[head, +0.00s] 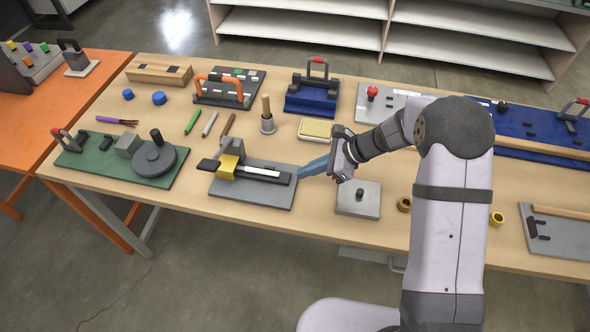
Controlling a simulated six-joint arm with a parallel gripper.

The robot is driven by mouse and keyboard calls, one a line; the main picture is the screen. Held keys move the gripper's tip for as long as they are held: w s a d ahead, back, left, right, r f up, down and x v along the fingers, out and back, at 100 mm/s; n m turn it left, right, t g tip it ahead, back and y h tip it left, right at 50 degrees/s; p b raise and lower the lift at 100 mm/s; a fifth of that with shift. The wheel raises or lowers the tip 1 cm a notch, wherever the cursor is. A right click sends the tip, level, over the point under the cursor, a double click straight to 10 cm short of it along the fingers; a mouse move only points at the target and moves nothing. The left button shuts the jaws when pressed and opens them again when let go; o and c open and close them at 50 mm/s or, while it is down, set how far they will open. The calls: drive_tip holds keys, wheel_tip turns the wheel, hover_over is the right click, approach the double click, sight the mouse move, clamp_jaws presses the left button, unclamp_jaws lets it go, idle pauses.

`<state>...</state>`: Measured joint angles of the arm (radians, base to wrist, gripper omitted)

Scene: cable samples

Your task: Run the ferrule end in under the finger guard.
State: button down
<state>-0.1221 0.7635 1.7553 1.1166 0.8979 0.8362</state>
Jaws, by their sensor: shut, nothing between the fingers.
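A grey base plate (250,198) on the bench carries a press with a dark lever and a yellow block (229,167), which looks like the finger guard. A dark channel (284,179) runs right from the yellow block. A pale strip (262,172) lies along this channel, its left end close to the yellow block. I cannot tell which part is the ferrule, or whether its end is under the guard. My gripper (302,173) has blue fingers, shut and empty, at the right end of the channel. Whether the fingertips touch it cannot be told.
A green plate with a round disc (120,168) is at left. A yellow-topped tray (316,130) and a wooden-handled tool (267,115) stand behind. The bench front edge is close below.

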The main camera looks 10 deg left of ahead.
sight(271, 172)
drive_tip(key=shift+b+v, duration=0.95)
drive_tip(key=shift+v, duration=3.45)
drive_tip(key=x, duration=0.3)
drive_tip(key=p+x, duration=0.1)
drive_tip(key=x, duration=0.2)
drive_tip(key=p+x, duration=0.1)
drive_tip(key=x, duration=0.2)
drive_tip(key=shift+s+a+f, duration=0.2)
drive_tip(key=shift+s+f, duration=0.1)
drive_tip(key=a+p, duration=0.1)
drive_tip(key=a, duration=0.2)
drive_tip(key=shift+p, duration=0.4)
drive_tip(key=shift+w+a+f, duration=0.1)
drive_tip(key=shift+a+f, duration=0.05)
drive_tip(key=shift+a, duration=0.45)
drive_tip(key=shift+a, duration=1.95)
drive_tip(key=shift+d, duration=0.2)
